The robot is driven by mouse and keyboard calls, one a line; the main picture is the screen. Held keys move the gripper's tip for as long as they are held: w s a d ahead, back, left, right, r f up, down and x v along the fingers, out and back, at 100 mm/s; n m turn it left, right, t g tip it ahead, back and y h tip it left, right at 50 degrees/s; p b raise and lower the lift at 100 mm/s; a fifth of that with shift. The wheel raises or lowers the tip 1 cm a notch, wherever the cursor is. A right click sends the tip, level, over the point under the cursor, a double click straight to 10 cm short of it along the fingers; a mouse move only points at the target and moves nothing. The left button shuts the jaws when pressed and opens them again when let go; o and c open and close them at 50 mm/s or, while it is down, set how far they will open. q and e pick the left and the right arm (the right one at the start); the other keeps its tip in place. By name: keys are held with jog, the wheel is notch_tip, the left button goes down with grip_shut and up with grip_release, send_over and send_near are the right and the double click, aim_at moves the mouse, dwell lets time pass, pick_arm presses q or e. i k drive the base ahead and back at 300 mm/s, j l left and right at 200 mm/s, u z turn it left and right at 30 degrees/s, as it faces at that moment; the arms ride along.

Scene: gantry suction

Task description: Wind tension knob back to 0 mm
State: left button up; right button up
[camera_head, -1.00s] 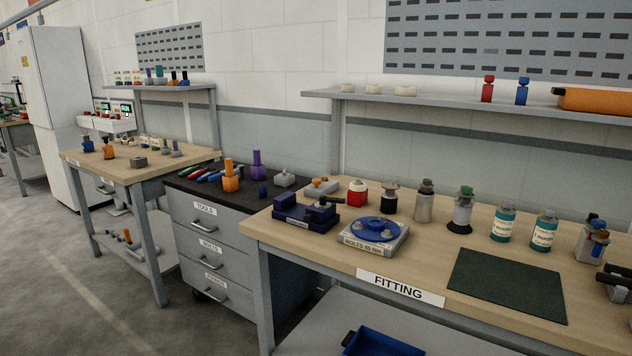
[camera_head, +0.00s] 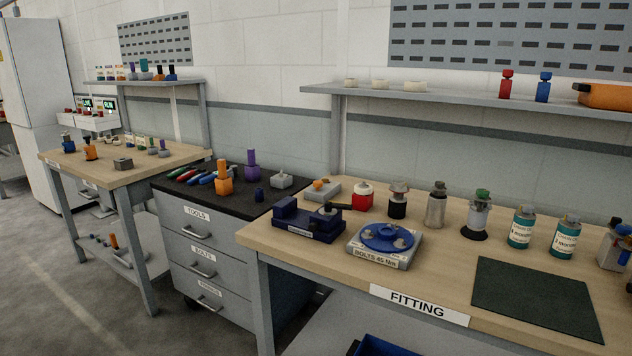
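No tension knob is marked as such, and no mm scale can be read. A dark blue block fixture (camera_head: 298,222) stands at the left end of the fitting bench, with a dark round knob and a black lever (camera_head: 329,208) on top. I cannot tell whether this is the tension knob. Beside it is a grey fixture (camera_head: 372,257) labelled "BOLTS 45 Nm" with a blue round plate (camera_head: 387,236) on top. Neither of my grippers is in view.
The fitting bench (camera_head: 340,275) also holds a red-and-white container (camera_head: 363,196), several bottles, and a dark green mat (camera_head: 535,297). A drawer cabinet (camera_head: 205,245) stands left of it. A second bench (camera_head: 140,165) is farther left. Floor (camera_head: 60,285) is clear at lower left.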

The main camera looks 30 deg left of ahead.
aim_at(317, 184)
jog(key=i+j, duration=0.15)
jog(key=j, duration=0.3)
jog(key=i+j+z, duration=0.1)
jog(key=j, duration=0.35)
jog(key=i+j+z, duration=0.1)
jog(key=j, duration=0.35)
jog(key=i+j, duration=0.2)
jog(key=j, duration=0.25)
jog(key=i+j+z, duration=0.1)
jog(key=j, duration=0.35)
